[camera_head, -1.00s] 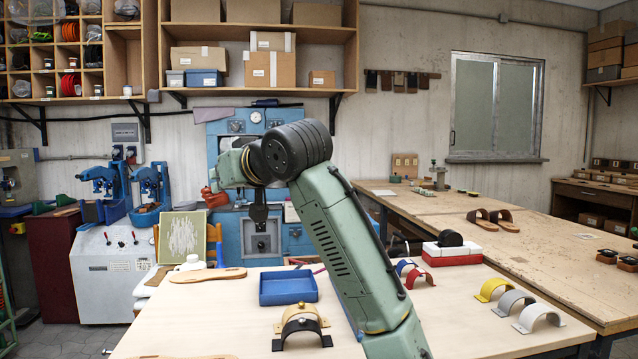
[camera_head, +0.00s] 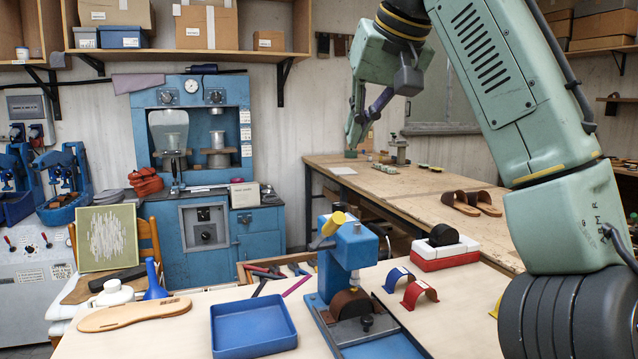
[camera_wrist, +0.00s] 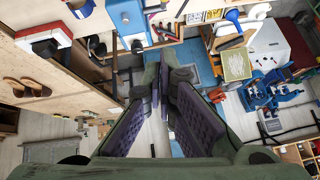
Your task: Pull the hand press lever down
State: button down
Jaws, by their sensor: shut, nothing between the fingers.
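The hand press (camera_head: 352,245) is a blue upright body on a blue base, standing on the light worktable right of the blue tray. Its lever (camera_head: 333,224) has a yellow knob and sticks up and out at the upper left of the body. A brown curved piece (camera_head: 350,303) sits low in the press. My gripper (camera_head: 356,138) is up in the air beyond and above the press, pointing down, with its fingers together and empty. The wrist view also shows the fingers (camera_wrist: 166,72) close together, holding nothing. Nothing touches the lever.
A blue tray (camera_head: 252,325) and a tan sole (camera_head: 134,314) lie left of the press. Curved straps (camera_head: 419,292) and a red-and-white block (camera_head: 445,252) lie to its right. A tool box (camera_head: 275,268) is behind it. The air left of my gripper is free.

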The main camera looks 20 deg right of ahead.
jog(key=w+a+f+p, duration=0.1)
jog(key=w+f, duration=0.2)
jog(key=f, duration=0.7)
jog(key=shift+w+a+f, duration=0.2)
jog(key=shift+f, duration=0.2)
jog(key=shift+f, duration=0.2)
